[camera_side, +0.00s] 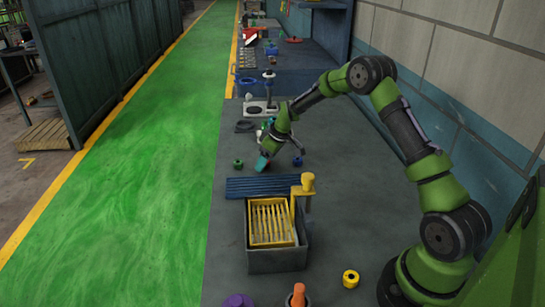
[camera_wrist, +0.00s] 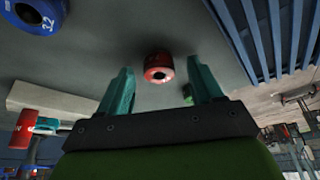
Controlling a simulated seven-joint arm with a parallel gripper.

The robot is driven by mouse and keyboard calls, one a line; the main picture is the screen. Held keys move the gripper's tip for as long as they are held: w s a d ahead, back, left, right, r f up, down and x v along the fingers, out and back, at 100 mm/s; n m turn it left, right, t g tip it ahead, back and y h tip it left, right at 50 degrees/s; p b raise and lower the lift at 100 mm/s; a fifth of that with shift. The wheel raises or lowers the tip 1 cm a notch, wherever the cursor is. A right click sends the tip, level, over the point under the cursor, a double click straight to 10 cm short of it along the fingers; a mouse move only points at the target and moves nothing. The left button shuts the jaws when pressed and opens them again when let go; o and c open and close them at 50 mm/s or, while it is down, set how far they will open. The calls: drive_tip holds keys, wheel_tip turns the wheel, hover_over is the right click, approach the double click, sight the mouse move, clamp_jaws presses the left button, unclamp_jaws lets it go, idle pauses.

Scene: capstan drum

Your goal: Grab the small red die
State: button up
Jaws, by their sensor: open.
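The small red die (camera_wrist: 158,67) is a short red cylinder with a hole in its end face and pale marking on its side. In the wrist view it shows just beyond the gap between my two teal fingertips. My gripper (camera_side: 262,163) is open and low over the bench, pointing down. The fingers stand apart on either side of the die in the wrist view, with nothing between them that I can see as gripped. In the side view the die is hidden or too small to make out by the gripper.
A blue ring marked 32 (camera_wrist: 38,14) lies to one side; a blue piece (camera_side: 298,161) and a green piece (camera_side: 238,163) flank my gripper. A blue slatted rack (camera_side: 262,187) and a grey bin with a yellow grate (camera_side: 278,262) stand nearer the camera.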

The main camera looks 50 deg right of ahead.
drive_tip(key=c, duration=1.2)
drive_tip(key=shift+r, duration=0.2)
